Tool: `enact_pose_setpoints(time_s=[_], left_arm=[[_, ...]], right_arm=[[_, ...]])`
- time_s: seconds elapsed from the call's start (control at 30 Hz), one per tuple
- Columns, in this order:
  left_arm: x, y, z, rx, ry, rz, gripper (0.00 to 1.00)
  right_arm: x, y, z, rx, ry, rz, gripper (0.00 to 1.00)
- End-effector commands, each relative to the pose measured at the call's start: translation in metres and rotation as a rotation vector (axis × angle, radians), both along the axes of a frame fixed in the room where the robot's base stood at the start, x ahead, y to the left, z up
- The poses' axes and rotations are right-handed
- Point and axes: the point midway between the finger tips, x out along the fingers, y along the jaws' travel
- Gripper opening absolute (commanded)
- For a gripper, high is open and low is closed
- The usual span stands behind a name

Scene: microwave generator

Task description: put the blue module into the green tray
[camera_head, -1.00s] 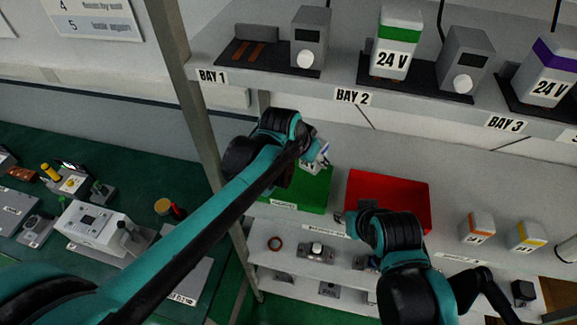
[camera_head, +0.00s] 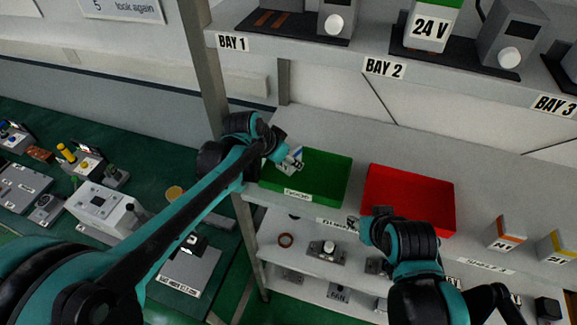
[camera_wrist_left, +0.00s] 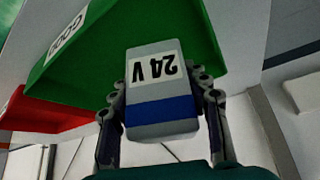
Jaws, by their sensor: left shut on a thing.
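The blue module is a grey block with a blue band and a "24 V" label (camera_wrist_left: 160,95). My left gripper (camera_wrist_left: 162,108) is shut on it, one finger on each side, in the left wrist view. In the head view the left gripper (camera_head: 280,148) holds the module (camera_head: 292,160) at the left end of the green tray (camera_head: 318,178). The green tray also shows behind the module in the wrist view (camera_wrist_left: 110,50). I cannot tell how high the module is above the tray. My right gripper (camera_head: 366,228) is in front of the red tray; its fingers are too small to read.
The red tray (camera_head: 408,200) stands right of the green one. Orange-banded (camera_head: 508,233) and yellow-banded (camera_head: 556,246) modules stand farther right. A grey post (camera_head: 206,80) rises by my left arm. The bay shelf (camera_head: 320,62) is above, and a lower shelf (camera_head: 320,270) holds small parts.

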Motion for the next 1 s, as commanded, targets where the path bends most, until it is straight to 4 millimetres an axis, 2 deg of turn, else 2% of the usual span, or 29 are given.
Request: enact_pose_setpoints(time_s=[0.03,0.1,0.33,0.5,0.53,0.6,0.87,1.0], left_arm=[[0.0,0.0,-0.015,0.0,0.0,0.0,0.09],[0.0,0.0,-0.022,0.0,0.0,0.0,0.09],[0.0,0.0,-0.02,0.001,-0.001,0.001,0.09],[0.0,0.0,-0.025,0.001,-0.001,0.001,0.09],[0.0,0.0,-0.024,0.001,-0.001,0.001,0.55],[0.0,0.0,-0.023,0.001,-0.001,0.001,0.67],[0.0,0.0,-0.023,0.001,-0.001,0.001,0.67],[-0.001,0.001,-0.015,0.0,0.0,0.001,0.67]], right_arm=[[0.0,0.0,-0.012,0.0,0.0,0.0,0.4],[0.0,0.0,-0.017,0.0,0.0,0.0,0.4],[0.0,0.0,-0.014,0.0,0.0,0.0,0.4],[0.0,0.0,-0.019,0.0,0.0,0.0,0.4],[0.0,0.0,-0.018,0.0,0.0,0.0,0.4],[0.0,0.0,-0.017,0.0,0.0,0.0,0.4],[0.0,0.0,-0.017,0.0,0.0,0.0,0.4],[0.0,0.0,-0.013,0.0,0.0,0.0,0.4]])
